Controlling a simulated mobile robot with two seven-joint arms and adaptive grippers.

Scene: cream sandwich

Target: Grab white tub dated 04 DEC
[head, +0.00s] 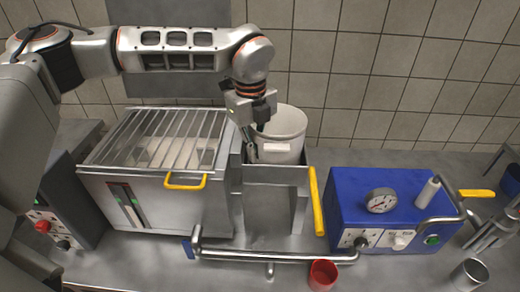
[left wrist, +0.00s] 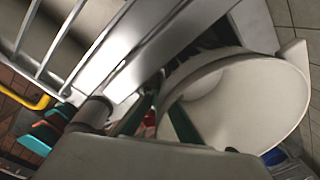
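A white tub (head: 283,123) stands in the metal bay in the middle of the counter, with a pale label (head: 277,148) on its front. The label's text is too small to read. My left gripper (head: 252,150) is at the tub's left side, pointing down. In the left wrist view the tub (left wrist: 250,100) shows its round rim and hollow inside. The fingers of my left gripper (left wrist: 163,112) are apart there, one on each side of the tub's near wall as far as I can tell. Firm contact cannot be made out.
A metal box with a barred top (head: 160,140) and yellow handle stands left of the bay. A blue unit with a gauge (head: 380,201) stands to the right. A pipe (head: 270,257) and a red cup (head: 322,275) are in front. A tiled wall is behind.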

